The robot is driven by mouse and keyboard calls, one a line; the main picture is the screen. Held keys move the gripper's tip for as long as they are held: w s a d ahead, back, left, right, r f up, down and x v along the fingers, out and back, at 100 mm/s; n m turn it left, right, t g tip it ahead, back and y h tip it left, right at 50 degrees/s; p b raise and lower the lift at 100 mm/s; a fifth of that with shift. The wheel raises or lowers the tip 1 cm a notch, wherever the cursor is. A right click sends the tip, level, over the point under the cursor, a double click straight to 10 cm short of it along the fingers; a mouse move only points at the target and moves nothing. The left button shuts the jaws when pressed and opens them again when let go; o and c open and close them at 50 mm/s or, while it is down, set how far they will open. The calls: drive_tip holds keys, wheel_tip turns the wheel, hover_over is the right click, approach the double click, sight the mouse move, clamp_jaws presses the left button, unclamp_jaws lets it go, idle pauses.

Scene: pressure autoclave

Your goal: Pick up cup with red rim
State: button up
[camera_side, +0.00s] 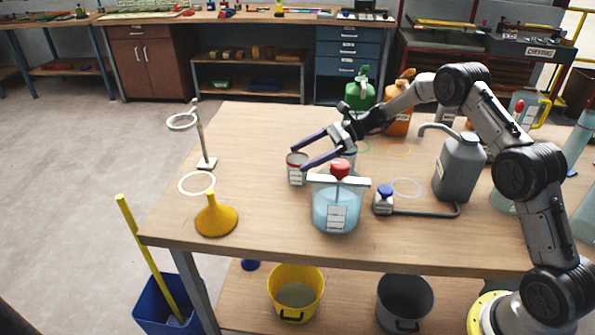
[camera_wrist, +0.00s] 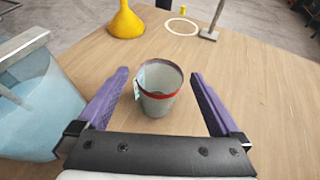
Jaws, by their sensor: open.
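The cup with the red rim (camera_wrist: 157,98) is whitish, with a red band near its top and a pale label on its left side. It stands upright on the wooden table (camera_side: 255,132). In the side view the cup (camera_side: 296,176) is partly hidden by my gripper (camera_side: 302,158), whose purple fingers reach out at its height or a little above. In the wrist view my gripper (camera_wrist: 160,92) is open, with one finger on each side of the cup and gaps between. Nothing is held. The side view does not show clearly how far down the fingers are.
A clear vessel (camera_side: 336,212) with blue liquid and a red knob stands close to the cup; it is near the left finger in the wrist view. A yellow funnel (camera_side: 216,218) and a ring stand (camera_side: 206,160) stand to the left. The table's back left is clear.

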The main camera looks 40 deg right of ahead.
clamp_jaws()
idle(0.4)
